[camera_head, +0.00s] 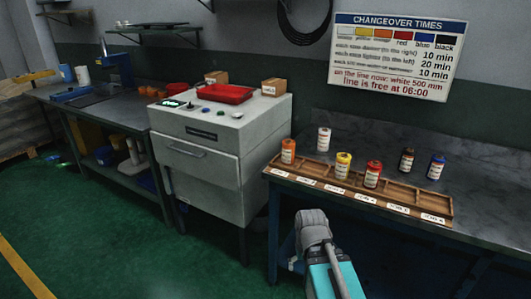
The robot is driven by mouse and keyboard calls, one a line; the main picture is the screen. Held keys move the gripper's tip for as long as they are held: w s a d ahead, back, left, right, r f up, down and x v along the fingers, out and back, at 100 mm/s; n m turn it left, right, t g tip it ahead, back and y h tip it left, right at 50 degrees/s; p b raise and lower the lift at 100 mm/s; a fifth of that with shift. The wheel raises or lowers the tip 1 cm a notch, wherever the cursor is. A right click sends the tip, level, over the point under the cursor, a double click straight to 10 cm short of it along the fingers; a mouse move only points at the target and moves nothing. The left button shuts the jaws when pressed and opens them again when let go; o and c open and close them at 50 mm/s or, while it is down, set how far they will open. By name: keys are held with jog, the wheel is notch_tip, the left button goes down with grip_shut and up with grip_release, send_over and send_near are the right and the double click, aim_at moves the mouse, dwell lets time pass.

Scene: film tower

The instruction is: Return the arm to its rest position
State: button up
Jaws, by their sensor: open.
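My arm rises from the bottom edge in the head view, right of the middle. A turquoise link and a rounded grey joint show in front of the right-hand bench. I cannot make out the gripper's fingers in this view. Nothing is seen held by my arm. The visible part of the arm is below and in front of the wooden rack (388,208), apart from the bottles on the bench.
The dark bench (480,222) carries the labelled rack and several small bottles, including a yellow one (343,164). A grey cabinet (207,170) with a red tray (225,94) stands left of it. A workbench (104,117) is further left. Green floor (100,240) is clear at lower left.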

notch_tip(320, 180, up, 19)
jog(key=p, duration=1.8)
jog(key=shift+r, duration=0.15)
